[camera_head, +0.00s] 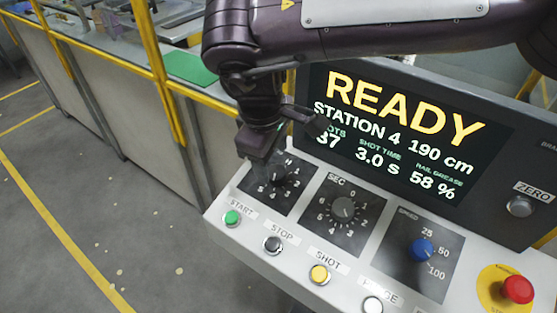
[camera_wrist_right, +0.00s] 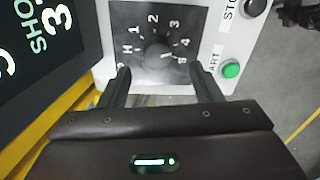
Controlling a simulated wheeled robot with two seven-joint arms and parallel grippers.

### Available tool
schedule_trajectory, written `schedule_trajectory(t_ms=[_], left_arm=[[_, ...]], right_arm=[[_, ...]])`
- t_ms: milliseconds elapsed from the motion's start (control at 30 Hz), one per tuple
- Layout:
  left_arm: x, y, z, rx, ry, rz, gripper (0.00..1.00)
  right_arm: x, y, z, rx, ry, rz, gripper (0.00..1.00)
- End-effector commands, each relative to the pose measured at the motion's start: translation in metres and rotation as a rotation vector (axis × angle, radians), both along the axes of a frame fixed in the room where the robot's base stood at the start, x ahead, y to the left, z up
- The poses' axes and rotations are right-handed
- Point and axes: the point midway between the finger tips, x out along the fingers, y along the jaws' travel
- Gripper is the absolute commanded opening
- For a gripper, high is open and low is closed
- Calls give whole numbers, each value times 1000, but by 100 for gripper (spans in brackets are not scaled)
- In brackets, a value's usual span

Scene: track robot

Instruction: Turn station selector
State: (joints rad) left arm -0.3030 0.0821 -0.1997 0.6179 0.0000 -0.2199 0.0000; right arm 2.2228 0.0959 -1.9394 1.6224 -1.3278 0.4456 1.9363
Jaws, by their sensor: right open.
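The station selector is a dark round knob on a black dial plate at the left end of the control panel. In the head view the knob (camera_head: 279,181) is partly hidden by my gripper. In the right wrist view the knob (camera_wrist_right: 157,54) sits in the middle of its dial, ringed by H and numbers 1 to 5. Its exact pointer direction is hard to tell. My right gripper (camera_head: 285,138) is open and above the dial. In the wrist view its fingers (camera_wrist_right: 158,72) stand apart on either side of the knob's near side, with no clear contact. My left gripper is not in view.
The screen (camera_head: 400,130) reads READY and STATION 4. Right of the selector are a SEC knob (camera_head: 343,207) and a blue speed knob (camera_head: 421,250). A green START button (camera_head: 232,217) and other buttons line the front edge. A red stop button (camera_head: 518,289) is at right.

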Motion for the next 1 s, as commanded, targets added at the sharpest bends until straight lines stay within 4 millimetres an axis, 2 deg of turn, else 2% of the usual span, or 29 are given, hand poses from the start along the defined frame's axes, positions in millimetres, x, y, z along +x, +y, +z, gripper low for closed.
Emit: schedule_trajectory(t_ms=[133,300,500,633,1000], left_arm=[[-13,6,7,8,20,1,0],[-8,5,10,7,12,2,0],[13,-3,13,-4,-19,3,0],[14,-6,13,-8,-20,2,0],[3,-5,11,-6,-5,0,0]], right_arm=[[4,-3,-23,-2,2,-2,59],[8,-4,-41,-2,1,-1,59],[9,-5,-47,-1,-1,-1,59],[9,-5,-46,0,-1,-1,59],[9,-5,-46,0,-1,-2,14]])
